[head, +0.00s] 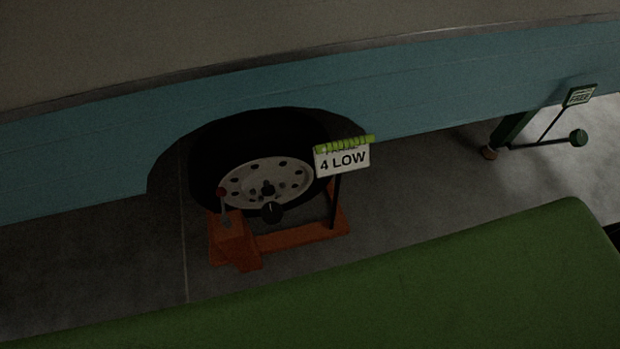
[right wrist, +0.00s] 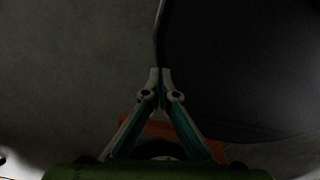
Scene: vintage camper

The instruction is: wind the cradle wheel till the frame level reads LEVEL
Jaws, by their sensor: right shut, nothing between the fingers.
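An orange cradle (head: 300,236) stands on the floor before the camper's road wheel (head: 240,186). A small dark round knob (head: 271,212) with a pale mark shows in front of the rim; I cannot tell whether it is the cradle wheel. A white sign (head: 343,160) on a dark post reads "4 LOW", with a yellow-green frame level (head: 344,144) along its top. My right gripper (right wrist: 160,75) is shut and empty in the right wrist view, with part of an orange shape (right wrist: 150,128) behind its fingers. Neither gripper shows in the head view.
A lever with a red knob (head: 221,191) rises from the cradle's left block. At right a dark green leg (head: 512,129) carries a small sign (head: 580,95) and an arm with a round green end (head: 578,138). The blue camper side (head: 90,170) overhangs. A broad green surface (head: 400,290) fills the foreground.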

